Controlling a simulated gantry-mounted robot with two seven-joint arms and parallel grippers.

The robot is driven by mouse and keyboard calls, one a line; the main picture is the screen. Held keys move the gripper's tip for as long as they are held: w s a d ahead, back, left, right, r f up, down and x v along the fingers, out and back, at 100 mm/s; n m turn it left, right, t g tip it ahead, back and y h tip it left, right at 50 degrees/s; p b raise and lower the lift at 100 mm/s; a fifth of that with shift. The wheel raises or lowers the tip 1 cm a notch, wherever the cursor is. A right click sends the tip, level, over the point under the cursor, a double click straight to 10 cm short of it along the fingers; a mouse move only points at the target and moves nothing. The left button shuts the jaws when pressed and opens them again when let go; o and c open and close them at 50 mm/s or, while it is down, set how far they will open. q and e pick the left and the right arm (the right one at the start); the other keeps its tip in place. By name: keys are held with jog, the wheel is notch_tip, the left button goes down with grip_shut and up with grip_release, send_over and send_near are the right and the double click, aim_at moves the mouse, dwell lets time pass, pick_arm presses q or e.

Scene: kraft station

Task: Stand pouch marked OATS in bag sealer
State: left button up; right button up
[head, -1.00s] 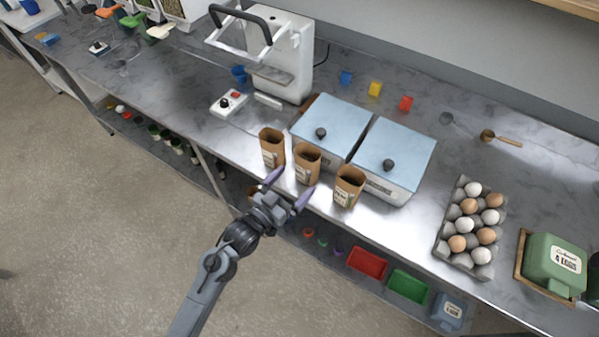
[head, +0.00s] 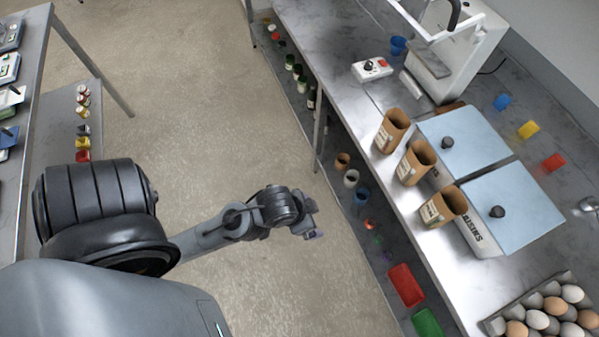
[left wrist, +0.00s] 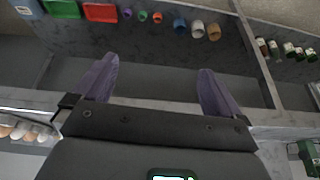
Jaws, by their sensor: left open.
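Three open-topped brown kraft pouches (head: 391,133), (head: 415,163), (head: 443,207) stand in a row along the counter's front edge in the head view. Their white labels are too small to read, so I cannot tell which is marked OATS. A white machine with a frame handle (head: 452,55), apparently the bag sealer, stands farther back at upper right. My left gripper (head: 313,234) is over the floor, left of the counter and apart from the pouches. In the left wrist view its purple fingers (left wrist: 158,92) are spread with nothing between them. My right gripper is not in view.
Two blue-lidded bins (head: 464,140), (head: 515,208) stand right behind the pouches; the nearer label seems to read RAISINS. A control box (head: 372,69) sits before the machine. An egg tray (head: 497,325) is at lower right. A lower shelf holds jars, cups and a red tray (head: 405,285).

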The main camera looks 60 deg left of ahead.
pick_arm(q)
jog(key=s, duration=0.1)
jog(key=s+g, duration=0.1)
jog(key=shift+s+r, duration=0.2)
jog(key=shift+s, duration=0.2)
